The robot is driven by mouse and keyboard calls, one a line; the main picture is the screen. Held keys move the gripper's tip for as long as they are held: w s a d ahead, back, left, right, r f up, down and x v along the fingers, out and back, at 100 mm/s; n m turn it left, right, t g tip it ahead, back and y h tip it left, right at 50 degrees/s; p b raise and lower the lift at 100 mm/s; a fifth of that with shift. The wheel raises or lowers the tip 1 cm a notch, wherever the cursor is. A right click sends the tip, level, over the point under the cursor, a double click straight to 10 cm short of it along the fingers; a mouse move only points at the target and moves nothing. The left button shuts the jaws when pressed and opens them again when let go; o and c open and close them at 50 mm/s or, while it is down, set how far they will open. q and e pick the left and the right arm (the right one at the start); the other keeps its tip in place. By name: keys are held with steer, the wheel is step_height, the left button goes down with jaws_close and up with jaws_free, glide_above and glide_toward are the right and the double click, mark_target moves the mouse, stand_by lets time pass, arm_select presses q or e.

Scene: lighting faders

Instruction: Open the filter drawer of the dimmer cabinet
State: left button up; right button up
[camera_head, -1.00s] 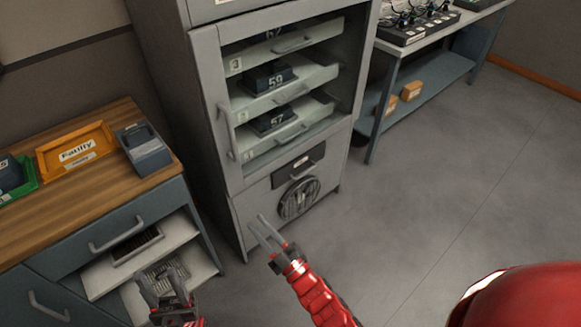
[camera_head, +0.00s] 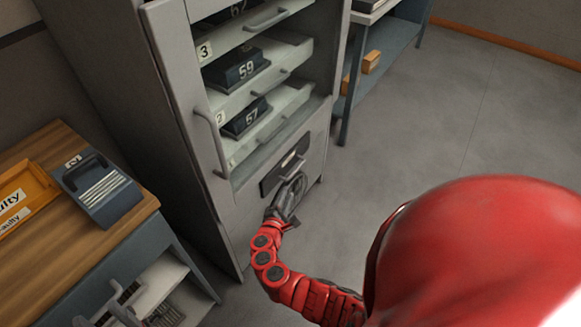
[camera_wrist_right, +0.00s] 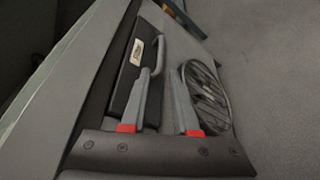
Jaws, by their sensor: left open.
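The filter drawer (camera_head: 270,184) is a dark panel with a pale label, low on the front of the grey dimmer cabinet (camera_head: 169,105). It looks closed. In the right wrist view the drawer (camera_wrist_right: 125,90) shows its label and a grey bar handle (camera_wrist_right: 160,50). Contact cannot be told. My left gripper (camera_head: 108,300) is open and empty at the lower left, by the workbench.
A round fan grille (camera_wrist_right: 205,85) sits beside the drawer. Above are open shelves with dimmer modules (camera_head: 236,68) and a vertical door handle (camera_head: 210,143). A wooden-topped workbench (camera_head: 60,150) stands left with open drawers. The floor (camera_head: 420,130) at right is clear.

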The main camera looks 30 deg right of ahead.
steer(key=b, duration=0.1)
glide_toward(298, 167)
steer(key=x, duration=0.2)
steer(key=b+x, duration=0.1)
steer(key=x, duration=0.1)
steer(key=b+x, duration=0.2)
steer(key=x, duration=0.1)
steer(key=b+x, duration=0.2)
steer(key=shift+w+f, duration=0.2)
steer(key=shift+f, duration=0.25)
steer(key=shift+w+d+b, duration=0.2)
steer(key=shift+d+b, duration=0.1)
steer(key=shift+d, duration=0.1)
steer(key=shift+w, duration=0.1)
steer(key=shift+c, duration=0.3)
jaws_close()
